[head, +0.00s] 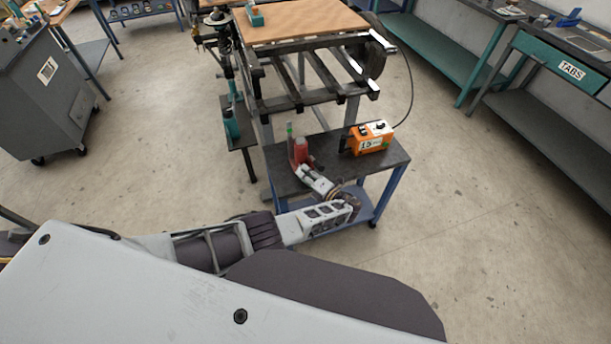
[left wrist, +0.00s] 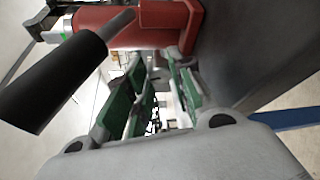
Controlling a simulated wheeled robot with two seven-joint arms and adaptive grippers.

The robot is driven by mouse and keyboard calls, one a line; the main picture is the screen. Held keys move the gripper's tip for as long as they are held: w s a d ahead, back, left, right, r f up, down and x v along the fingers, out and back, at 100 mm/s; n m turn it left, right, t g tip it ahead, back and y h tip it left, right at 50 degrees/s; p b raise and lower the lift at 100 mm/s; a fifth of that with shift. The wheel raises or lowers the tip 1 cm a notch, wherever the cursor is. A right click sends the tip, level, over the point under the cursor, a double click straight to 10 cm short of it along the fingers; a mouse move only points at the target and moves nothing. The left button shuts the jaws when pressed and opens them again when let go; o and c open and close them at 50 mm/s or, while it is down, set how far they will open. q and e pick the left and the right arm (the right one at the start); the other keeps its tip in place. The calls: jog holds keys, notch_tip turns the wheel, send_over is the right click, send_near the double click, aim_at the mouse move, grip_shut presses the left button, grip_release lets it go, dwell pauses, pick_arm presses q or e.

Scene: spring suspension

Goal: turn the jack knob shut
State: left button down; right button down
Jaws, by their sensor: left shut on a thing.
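The red jack (head: 301,152) stands upright on the dark top of a small blue-legged cart, and its red body (left wrist: 150,30) fills the top of the left wrist view. A black cylindrical handle (left wrist: 60,80) sticks out from the jack toward the left in that view. My left gripper (head: 306,170) reaches in at the jack's low near side. Its green-padded fingers (left wrist: 160,75) reach the base of the red body, shut on the jack knob, which is mostly hidden between the fingertips. My right gripper is not in view.
An orange box (head: 369,138) marked 15 sits on the cart top (head: 390,160), right of the jack. Behind stands a metal frame with a wooden top (head: 300,20). A grey cabinet (head: 45,95) is at left, benches at right. The floor between is clear.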

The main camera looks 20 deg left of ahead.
pick_arm(q)
jog(key=shift+m, duration=0.4)
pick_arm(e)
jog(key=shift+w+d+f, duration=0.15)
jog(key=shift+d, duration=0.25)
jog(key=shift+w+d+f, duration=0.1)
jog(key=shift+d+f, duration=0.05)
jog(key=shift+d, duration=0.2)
pick_arm(q)
jog(key=c, duration=1.5)
grip_release()
jog(key=o, duration=0.3)
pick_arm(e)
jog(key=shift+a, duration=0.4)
pick_arm(q)
jog(key=shift+f, duration=0.1)
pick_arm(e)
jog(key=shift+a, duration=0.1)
pick_arm(q)
jog(key=shift+s+d, duration=0.1)
